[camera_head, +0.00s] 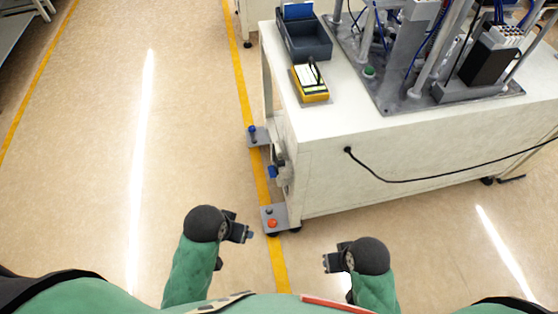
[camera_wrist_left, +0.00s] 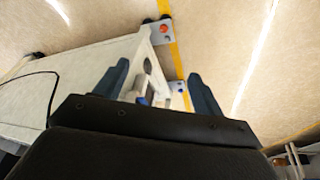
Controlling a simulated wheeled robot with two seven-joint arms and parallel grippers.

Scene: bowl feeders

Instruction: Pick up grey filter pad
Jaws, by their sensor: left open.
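I cannot make out a grey filter pad in either view. My left gripper (camera_head: 248,233) is in front of the near corner of the white workbench (camera_head: 400,165), over the floor. In the left wrist view its two fingers (camera_wrist_left: 155,88) stand apart with nothing between them, so it is open and empty. My right gripper (camera_head: 327,262) is to the right of the left one, also over the floor in front of the bench. Its fingers are too small to show whether they are open or shut.
On the bench are a dark grey bin (camera_head: 306,42), a yellow meter (camera_head: 310,83) and a machine on a grey plate (camera_head: 400,95). A black cable (camera_head: 420,180) hangs along the bench side. A red button box (camera_head: 272,221) juts out low.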

